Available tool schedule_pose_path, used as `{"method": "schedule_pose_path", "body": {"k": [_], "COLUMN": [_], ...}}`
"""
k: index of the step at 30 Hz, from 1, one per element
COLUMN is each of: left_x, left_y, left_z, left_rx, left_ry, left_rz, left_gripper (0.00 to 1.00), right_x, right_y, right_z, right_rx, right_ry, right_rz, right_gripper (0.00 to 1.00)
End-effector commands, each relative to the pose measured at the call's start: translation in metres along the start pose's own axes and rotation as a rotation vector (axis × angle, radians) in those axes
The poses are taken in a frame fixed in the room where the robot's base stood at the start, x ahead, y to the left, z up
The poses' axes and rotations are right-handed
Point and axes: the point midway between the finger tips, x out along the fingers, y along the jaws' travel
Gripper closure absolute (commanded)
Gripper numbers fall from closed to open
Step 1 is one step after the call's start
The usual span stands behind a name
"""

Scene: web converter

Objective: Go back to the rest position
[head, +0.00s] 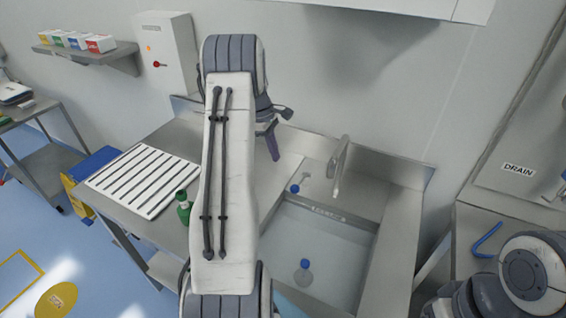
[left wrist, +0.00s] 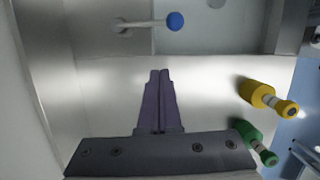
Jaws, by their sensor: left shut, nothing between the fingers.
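My left arm reaches up the middle of the head view and hides part of the counter behind it. My left gripper (head: 273,150) is over the counter just left of the sink. In the left wrist view its two dark fingers (left wrist: 159,76) are together with nothing between them. They point across the bare metal counter (left wrist: 205,85). Part of my right arm shows at the lower right of the head view, but its gripper is out of view.
The sink (head: 325,245) holds a blue-capped bottle (head: 304,273); a faucet (head: 340,165) stands behind. A green bottle (head: 184,208) and slatted white rack (head: 145,180) are left. A yellow bottle (left wrist: 262,95) is near the gripper. A blue hook-shaped handle (head: 487,240) lies right.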

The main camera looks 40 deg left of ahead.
Motion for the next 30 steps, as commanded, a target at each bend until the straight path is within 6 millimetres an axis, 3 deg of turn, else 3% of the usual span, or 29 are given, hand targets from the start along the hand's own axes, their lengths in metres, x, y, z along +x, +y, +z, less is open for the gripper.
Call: {"method": "schedule_pose_path", "body": {"k": [9,11,14,17,21,24,30], "left_x": [-0.005,-0.005,-0.005,-0.003,0.003,0.007,0.016], "left_y": [-0.001,-0.002,-0.010,-0.030,-0.075,-0.107,-0.168], "left_z": [0.003,0.012,0.044,0.091,0.152,0.181,0.216], "left_rx": [0.013,0.055,0.213,0.480,0.909,1.170,1.595], "left_ry": [0.003,0.013,0.048,0.104,0.186,0.231,0.295], "left_rz": [0.000,-0.001,-0.003,-0.007,-0.013,-0.016,-0.018], "left_gripper": [1.00,1.00,1.00,1.00,1.00,1.00,1.00], "right_x": [0.001,0.001,0.001,0.001,0.001,0.001,0.001], "right_y": [0.000,0.000,0.000,0.000,0.000,0.000,0.000], "right_z": [0.000,0.000,0.000,0.000,0.000,0.000,0.000], "right_rx": [0.000,0.000,0.000,0.000,0.000,0.000,0.000], "right_ry": [0.000,0.000,0.000,0.000,0.000,0.000,0.000], "right_rz": [0.000,0.000,0.000,0.000,0.000,0.000,0.000], "right_gripper": [0.34,0.34,0.34,0.34,0.34,0.34,0.34]}}
